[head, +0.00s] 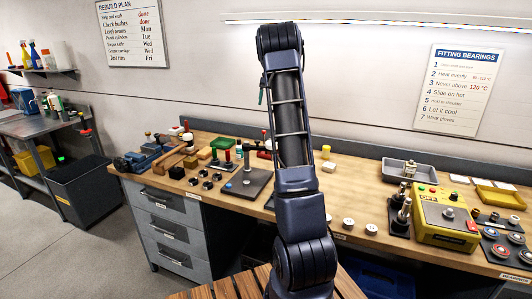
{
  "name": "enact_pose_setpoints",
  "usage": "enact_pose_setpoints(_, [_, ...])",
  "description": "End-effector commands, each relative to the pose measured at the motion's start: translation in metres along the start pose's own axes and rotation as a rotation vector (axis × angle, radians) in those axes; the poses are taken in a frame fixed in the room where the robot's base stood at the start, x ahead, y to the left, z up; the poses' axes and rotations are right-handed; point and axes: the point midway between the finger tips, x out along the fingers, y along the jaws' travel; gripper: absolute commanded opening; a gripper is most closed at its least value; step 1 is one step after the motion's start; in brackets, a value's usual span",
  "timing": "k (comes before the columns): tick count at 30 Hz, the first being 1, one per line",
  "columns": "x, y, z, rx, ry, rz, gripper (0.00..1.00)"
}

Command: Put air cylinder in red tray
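A grey tray (425,175) stands at the back right of the wooden bench. A small metallic piece (409,168) shows at it; I cannot tell whether this is the air cylinder. I cannot make out a red tray on the bench. My dark arm rises through the middle of the head view and hides part of the bench behind it. My gripper cannot be made out in this view.
The wooden bench (345,190) carries several tools and blocks at left. At right are a yellow control box (447,222), a yellow tray (499,196) and dark plates with round parts. A dark bin (82,190) stands on the floor at left.

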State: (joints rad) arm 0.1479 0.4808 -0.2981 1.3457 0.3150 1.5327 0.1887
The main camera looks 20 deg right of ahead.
Motion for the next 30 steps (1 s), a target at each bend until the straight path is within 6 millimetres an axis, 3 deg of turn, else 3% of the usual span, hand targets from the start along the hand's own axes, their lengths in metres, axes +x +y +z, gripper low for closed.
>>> enact_pose_setpoints(1, [-0.008,0.000,0.018,-0.017,0.013,-0.007,0.67])
enact_pose_setpoints(6, [-0.023,0.002,0.071,-0.072,0.059,-0.021,0.67])
enact_pose_setpoints(13, [-0.034,0.008,0.146,-0.156,0.122,-0.032,0.67])
enact_pose_setpoints(20, [-0.033,0.019,0.221,-0.246,0.190,-0.033,0.67])
enact_pose_setpoints(30, [-0.009,0.045,0.327,-0.388,0.297,-0.019,0.67])
